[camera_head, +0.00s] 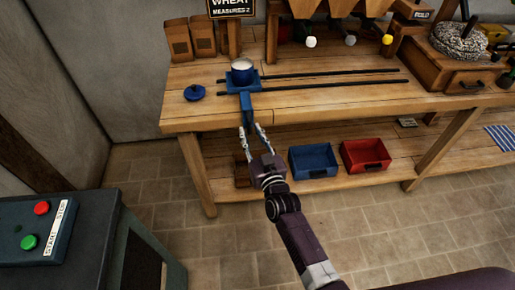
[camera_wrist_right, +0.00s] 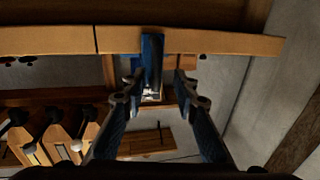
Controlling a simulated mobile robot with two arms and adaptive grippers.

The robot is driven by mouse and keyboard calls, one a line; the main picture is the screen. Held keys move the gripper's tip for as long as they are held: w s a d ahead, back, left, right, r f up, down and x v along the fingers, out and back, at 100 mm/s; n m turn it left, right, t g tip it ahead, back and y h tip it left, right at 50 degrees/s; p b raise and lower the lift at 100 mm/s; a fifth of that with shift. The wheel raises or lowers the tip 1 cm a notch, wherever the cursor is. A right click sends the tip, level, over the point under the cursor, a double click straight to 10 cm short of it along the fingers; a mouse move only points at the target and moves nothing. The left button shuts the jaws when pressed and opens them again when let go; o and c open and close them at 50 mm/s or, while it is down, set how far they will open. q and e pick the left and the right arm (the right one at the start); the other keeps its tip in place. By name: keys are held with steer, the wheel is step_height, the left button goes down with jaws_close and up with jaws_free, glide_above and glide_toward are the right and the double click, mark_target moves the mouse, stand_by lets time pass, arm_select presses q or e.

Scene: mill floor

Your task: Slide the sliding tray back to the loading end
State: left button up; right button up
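The blue sliding tray (camera_head: 258,84) is at the left end of two dark rails (camera_head: 330,76) on the wooden bench. A white cup (camera_head: 242,70) with a blue rim stands on it. The tray's blue handle (camera_head: 247,110) hangs over the bench's front edge; it also shows in the right wrist view (camera_wrist_right: 152,58). My right gripper (camera_head: 251,129) is open just in front of the handle, with its fingertips (camera_wrist_right: 160,80) on either side of the handle's line. I see gaps beside the handle; contact is not clear. My left gripper is out of view.
A blue lid (camera_head: 195,93) lies left of the tray. Blue (camera_head: 313,174) and red (camera_head: 365,169) bins sit on the lower shelf. Hoppers and a drawer box (camera_head: 465,76) are at the back right. A button console (camera_head: 40,228) stands at lower left. The rails right of the tray are clear.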

steer(key=v, duration=0.8)
steer(key=s+d+f+g, duration=0.25)
steer(key=s+f, duration=0.25)
steer(key=f, duration=0.6)
steer(key=s+d+f+g+h, duration=0.1)
steer(key=s+f+g, duration=0.2)
steer(key=s+f, duration=0.55)
steer(key=s+d+f+g, duration=0.2)
steer(key=s+f+g, duration=0.1)
steer(key=f, duration=1.1)
steer(key=s+d+f+g+h, duration=0.1)
steer(key=s+d+f, duration=0.3)
steer(key=s, duration=0.6)
steer(key=s+d+f+g+h, duration=0.1)
steer(key=s+d+f+g, duration=0.3)
steer(key=s, duration=0.7)
steer(key=s+d+f+g+h, duration=0.1)
steer(key=s+d+f+g, duration=0.2)
steer(key=s+f, duration=0.5)
steer(key=s+d, duration=0.1)
steer(key=s, duration=0.1)
steer(key=shift+s+d, duration=0.3)
